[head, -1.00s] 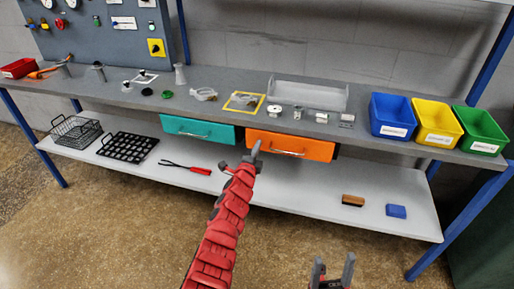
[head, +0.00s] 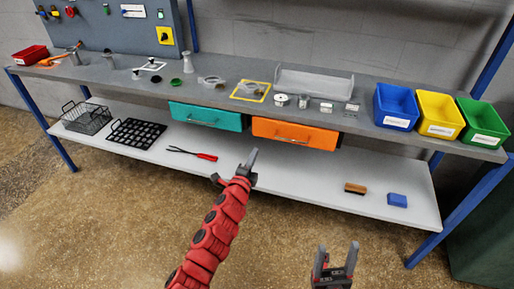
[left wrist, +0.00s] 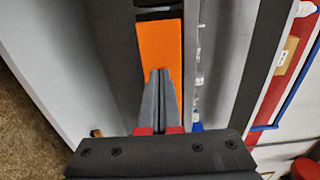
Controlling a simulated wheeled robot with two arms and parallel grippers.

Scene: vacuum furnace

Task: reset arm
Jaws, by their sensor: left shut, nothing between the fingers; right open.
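My left gripper (head: 249,162) is at the end of the red arm, in front of the bench and below the orange drawer (head: 295,134) in the head view. Its fingers are shut with nothing between them. In the left wrist view the shut fingers (left wrist: 159,76) point toward the orange drawer front (left wrist: 160,50) and overlap it in the picture; no grip on it shows. My right gripper (head: 337,257) is at the bottom right of the head view, open and empty, over the floor.
The teal drawer (head: 207,117) is left of the orange one. Blue (head: 396,107), yellow (head: 438,115) and green (head: 482,122) bins stand at the bench's right end. The lower shelf (head: 290,185) holds wire baskets, red-handled tongs (head: 193,154), a brush (head: 355,188) and a blue block (head: 397,200).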

